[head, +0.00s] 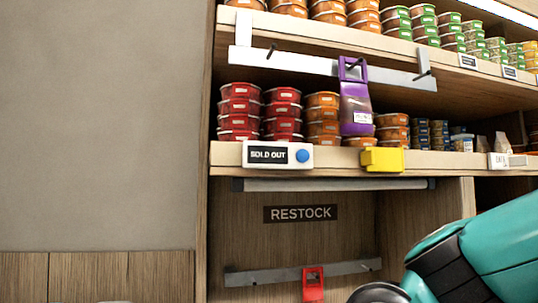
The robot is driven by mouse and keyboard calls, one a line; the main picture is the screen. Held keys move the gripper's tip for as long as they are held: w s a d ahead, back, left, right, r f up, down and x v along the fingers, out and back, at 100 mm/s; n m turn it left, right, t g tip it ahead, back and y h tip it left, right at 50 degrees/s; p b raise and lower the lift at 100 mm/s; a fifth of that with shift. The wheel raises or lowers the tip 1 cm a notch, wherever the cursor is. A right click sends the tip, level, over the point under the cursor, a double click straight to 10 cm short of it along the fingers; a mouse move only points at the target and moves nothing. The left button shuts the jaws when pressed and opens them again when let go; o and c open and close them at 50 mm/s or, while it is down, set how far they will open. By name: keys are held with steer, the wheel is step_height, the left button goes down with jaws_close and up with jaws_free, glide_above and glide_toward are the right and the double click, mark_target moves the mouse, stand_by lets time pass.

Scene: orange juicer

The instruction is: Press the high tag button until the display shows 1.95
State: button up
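A white tag (230,155) is fixed to the front edge of the middle shelf, near its left end. Its black display (268,155) reads "SOLD OUT". A round blue button (302,156) sits at the right of the display. No display reading 1.95 can be made out. My teal and black arm (500,245) reaches in at the lower right, well to the right of the tag and below it. My gripper is not in view.
Stacked red cans (240,105) and a purple pouch (356,107) on a hook stand above the shelf edge. A yellow block (383,160) is right of the tag. Below are a "RESTOCK" sign (300,214) and a red clip (313,284) on a bar. The wall left is bare.

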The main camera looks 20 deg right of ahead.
jaws_close()
stand_by(1.9)
